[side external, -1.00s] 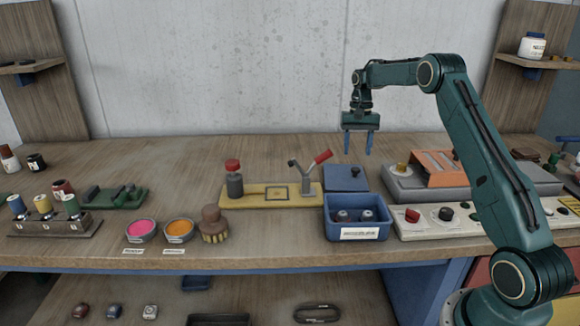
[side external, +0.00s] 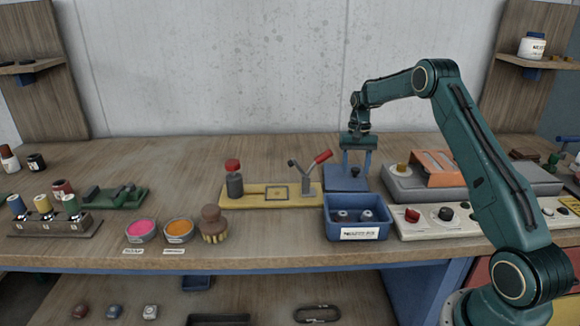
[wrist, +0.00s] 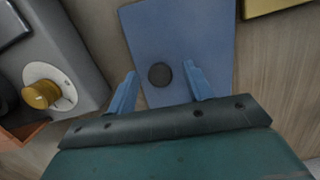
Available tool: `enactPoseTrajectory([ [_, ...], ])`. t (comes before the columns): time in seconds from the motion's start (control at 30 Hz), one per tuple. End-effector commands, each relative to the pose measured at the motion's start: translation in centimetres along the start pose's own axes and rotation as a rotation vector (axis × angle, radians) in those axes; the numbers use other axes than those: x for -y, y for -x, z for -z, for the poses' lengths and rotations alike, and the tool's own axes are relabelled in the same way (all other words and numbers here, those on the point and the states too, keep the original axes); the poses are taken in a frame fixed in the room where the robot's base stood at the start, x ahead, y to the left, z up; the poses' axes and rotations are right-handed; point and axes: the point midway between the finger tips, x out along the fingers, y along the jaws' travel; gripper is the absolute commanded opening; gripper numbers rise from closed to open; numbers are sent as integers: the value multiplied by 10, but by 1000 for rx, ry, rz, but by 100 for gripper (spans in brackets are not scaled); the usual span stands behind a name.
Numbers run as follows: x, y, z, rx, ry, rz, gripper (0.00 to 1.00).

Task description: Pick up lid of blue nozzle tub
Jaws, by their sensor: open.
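The blue lid (side external: 340,184) is a flat square plate with a small dark round knob (side external: 356,172). It lies on the bench just behind the blue nozzle tub (side external: 358,229), which is uncovered and has grey nozzles in it. My gripper (side external: 356,170) is open, with its two blue fingers pointing down at the lid, one on each side of the knob. In the wrist view the lid (wrist: 180,40) fills the upper middle, and the knob (wrist: 160,74) sits between the fingers of my gripper (wrist: 161,82), touching neither. Fingertip height above the lid is hard to tell.
A yellow fixture board (side external: 250,196) with a red-handled clamp stands left of the lid. A grey machine with an orange part (side external: 440,168) stands close on the right, its yellow knob (wrist: 42,94) near in the wrist view. Bench behind the lid is clear.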

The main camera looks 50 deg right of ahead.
Motion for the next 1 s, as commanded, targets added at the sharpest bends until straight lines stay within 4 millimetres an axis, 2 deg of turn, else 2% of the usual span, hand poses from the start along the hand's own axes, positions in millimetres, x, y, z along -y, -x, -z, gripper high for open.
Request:
enactPoseTrajectory([
  [0.17, 0, 0, 0, 0, 0, 0, 51],
  [0.27, 0, 0, 0, 0, 0, 0, 36],
  [0.43, 0, 0, 0, 0, 0, 0, 3],
  [0.83, 0, 1, 0, -1, 0, 0, 3],
  [1.0, 0, 8, -1, -1, 1, 1, 3],
])
